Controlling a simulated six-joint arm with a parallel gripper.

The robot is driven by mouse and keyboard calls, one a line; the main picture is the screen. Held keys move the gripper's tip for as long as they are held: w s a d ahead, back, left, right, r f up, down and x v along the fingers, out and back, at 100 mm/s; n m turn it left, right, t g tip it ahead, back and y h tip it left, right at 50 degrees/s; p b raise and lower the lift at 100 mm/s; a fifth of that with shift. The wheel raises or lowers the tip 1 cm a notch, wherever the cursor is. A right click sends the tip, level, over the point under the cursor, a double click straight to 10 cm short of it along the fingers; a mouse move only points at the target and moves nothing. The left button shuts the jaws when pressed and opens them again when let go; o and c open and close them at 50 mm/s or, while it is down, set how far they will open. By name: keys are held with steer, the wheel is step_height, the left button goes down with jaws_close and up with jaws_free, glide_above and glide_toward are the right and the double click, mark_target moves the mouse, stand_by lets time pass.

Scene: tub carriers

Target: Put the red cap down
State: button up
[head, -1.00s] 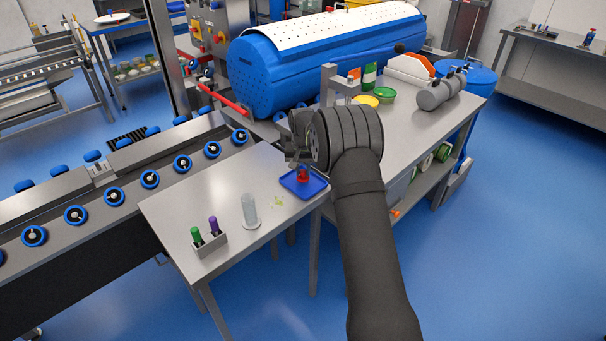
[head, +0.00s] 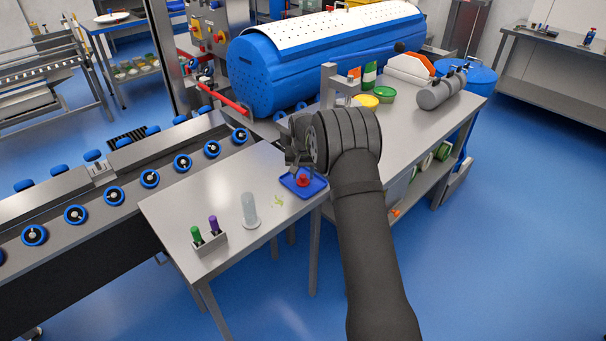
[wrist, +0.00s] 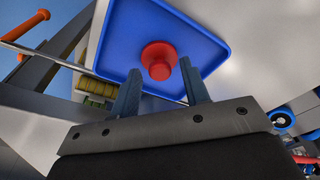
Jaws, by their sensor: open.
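The red cap (head: 303,181) lies in the blue tray (head: 313,189) on the steel table. In the wrist view the red cap (wrist: 160,60) shows its round flange and narrower knob against the bare floor of the blue tray (wrist: 205,42). My gripper (wrist: 160,88) is open, with one finger on either side of the cap's knob in that view and clear space between finger and cap. In the head view my gripper (head: 299,168) is above the tray, partly hidden by my own wrist.
A rack (head: 209,242) with a green and a purple marker-like piece stands on the near table, next to a pale translucent cylinder (head: 249,208). A light green spot (head: 278,200) lies by the tray. The roller conveyor (head: 114,196) borders the table at left.

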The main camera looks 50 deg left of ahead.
mark_target(303, 175)
step_height(303, 175, up, 12)
steer(key=s+d, duration=0.1)
steer(key=shift+s+f, duration=0.15)
steer(key=shift+d, duration=0.1)
steer(key=f, duration=0.4)
steer(key=w+f, duration=0.1)
steer(key=f, duration=0.3)
steer(key=a+f, duration=0.1)
steer(key=f, duration=0.3)
steer(key=shift+w+a, duration=0.1)
steer(key=shift+w, duration=0.05)
step_height(303, 175, up, 2)
steer(key=shift+r, duration=0.75)
